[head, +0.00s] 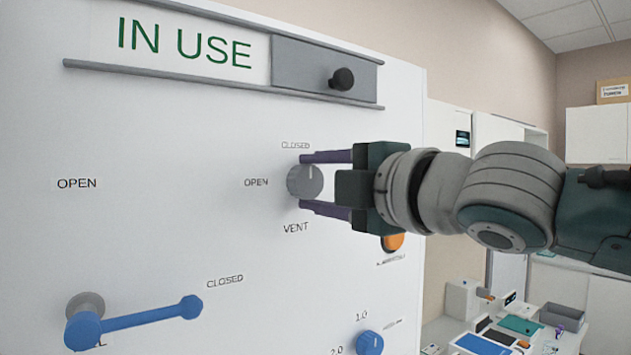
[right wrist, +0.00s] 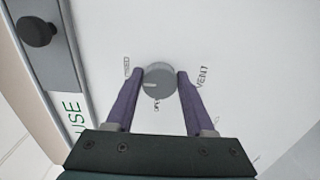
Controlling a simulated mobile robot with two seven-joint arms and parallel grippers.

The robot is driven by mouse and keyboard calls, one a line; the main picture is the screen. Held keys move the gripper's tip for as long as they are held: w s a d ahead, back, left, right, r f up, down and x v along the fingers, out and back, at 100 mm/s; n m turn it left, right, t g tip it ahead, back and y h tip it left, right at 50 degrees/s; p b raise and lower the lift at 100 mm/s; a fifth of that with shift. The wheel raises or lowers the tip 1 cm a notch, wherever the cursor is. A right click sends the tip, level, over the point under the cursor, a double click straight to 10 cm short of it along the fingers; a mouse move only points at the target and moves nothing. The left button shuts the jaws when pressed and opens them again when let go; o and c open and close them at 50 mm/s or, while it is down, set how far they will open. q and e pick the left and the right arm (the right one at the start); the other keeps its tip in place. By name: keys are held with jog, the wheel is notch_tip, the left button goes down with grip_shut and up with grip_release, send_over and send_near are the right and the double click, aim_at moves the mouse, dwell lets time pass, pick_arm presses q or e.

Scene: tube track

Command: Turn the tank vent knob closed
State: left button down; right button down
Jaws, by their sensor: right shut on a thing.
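The grey vent knob (head: 296,184) sits on the white panel (head: 150,235), between the words CLOSED above, OPEN at left and VENT below. Its white mark points up toward CLOSED in the head view. My right gripper (head: 305,180) is shut on the knob, with one purple finger above it and one below. In the right wrist view the knob (right wrist: 159,82) sits between the two fingertips (right wrist: 160,77), and its mark lies on the CLOSED side. My left gripper is not in view.
A blue lever (head: 140,320) is at lower left and a blue dial (head: 369,343) at lower right. An orange button (head: 392,242) lies just below my right gripper. A grey slider with a black knob (head: 342,79) is above. A bench (head: 450,330) stands beyond the panel.

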dwell(0.3)
jog(key=shift+c, duration=1.3)
grip_release()
jog(key=shift+s+d+f+b, duration=0.15)
jog(key=shift+s+d+b, duration=0.35)
jog(key=shift+b, duration=0.1)
jog(key=b+v, duration=0.5)
jog(key=v, duration=0.3)
jog(key=shift+s, duration=0.25)
